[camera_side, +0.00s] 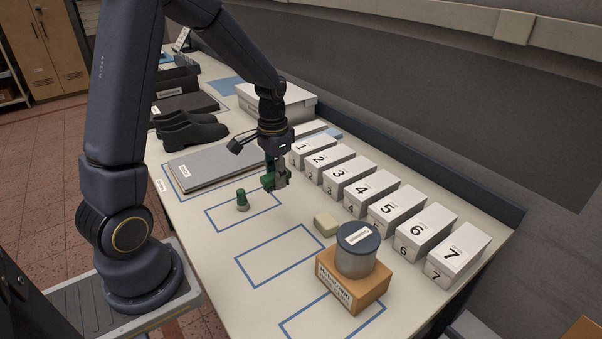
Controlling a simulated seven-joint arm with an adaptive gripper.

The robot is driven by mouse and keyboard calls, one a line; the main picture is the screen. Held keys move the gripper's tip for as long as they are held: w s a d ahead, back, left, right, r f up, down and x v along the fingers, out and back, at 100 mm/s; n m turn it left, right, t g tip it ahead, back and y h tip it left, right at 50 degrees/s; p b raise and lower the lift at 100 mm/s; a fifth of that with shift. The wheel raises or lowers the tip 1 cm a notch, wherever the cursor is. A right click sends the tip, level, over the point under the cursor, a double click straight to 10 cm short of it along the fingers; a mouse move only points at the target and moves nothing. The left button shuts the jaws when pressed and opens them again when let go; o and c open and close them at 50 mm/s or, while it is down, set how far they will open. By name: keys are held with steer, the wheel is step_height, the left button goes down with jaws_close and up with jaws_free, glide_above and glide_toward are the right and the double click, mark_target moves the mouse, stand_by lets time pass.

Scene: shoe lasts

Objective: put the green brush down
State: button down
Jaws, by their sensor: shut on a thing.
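My gripper (277,186) points down over the table and is shut on the green brush (268,173). The brush shows as a dark green shape at the left side of the fingers, and much of it is hidden by them. I cannot tell how far its lower end is from the table. A second green piece (242,199), small and knob-shaped with a pale base, stands upright inside a blue-outlined rectangle, to the left of and nearer than my gripper.
Several numbered white boxes (375,190) line the right side. A cream block (325,224) and a lidded tin (357,255) on an orange box (345,288) stand nearer. Grey boards (212,165) and black shoes (190,131) lie farther back. A blue-outlined rectangle (280,255) is empty.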

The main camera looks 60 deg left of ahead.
steer(key=w+a+f, duration=0.1)
steer(key=w+f, duration=0.1)
steer(key=w, duration=0.3)
glide_above(305, 201)
step_height(305, 201, down, 6)
steer(key=shift+s+f, duration=0.1)
steer(key=shift+f, duration=1.75)
steer(key=shift+f, duration=0.15)
steer(key=c, duration=0.9)
jaws_free()
steer(key=shift+o, duration=0.2)
